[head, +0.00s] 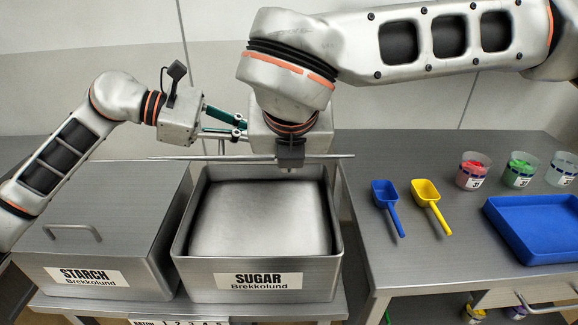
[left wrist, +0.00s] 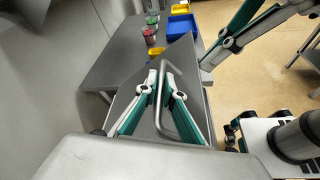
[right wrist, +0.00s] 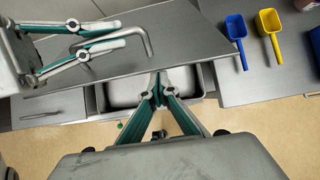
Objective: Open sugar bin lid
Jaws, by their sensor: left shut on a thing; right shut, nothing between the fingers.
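The sugar bin (head: 262,293) stands with its top open; its smooth grey inside shows from above. Its flat metal lid (head: 190,158) is seen edge-on above the bin's back part in the head view, and its plate shows broadly in the right wrist view (right wrist: 195,40). My left gripper (left wrist: 158,75) is shut on the lid's bent-bar handle (left wrist: 183,115). My right gripper (right wrist: 159,82) is shut and empty at the lid's near edge, over the bin; whether it touches the lid I cannot tell. In the head view the right arm partly hides the left gripper.
The starch bin (head: 60,260), lid on, stands directly left of the sugar bin. On the right table lie a blue scoop (head: 385,195), a yellow scoop (head: 428,195), several cups and a blue tray (head: 540,225). A wall is close behind.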

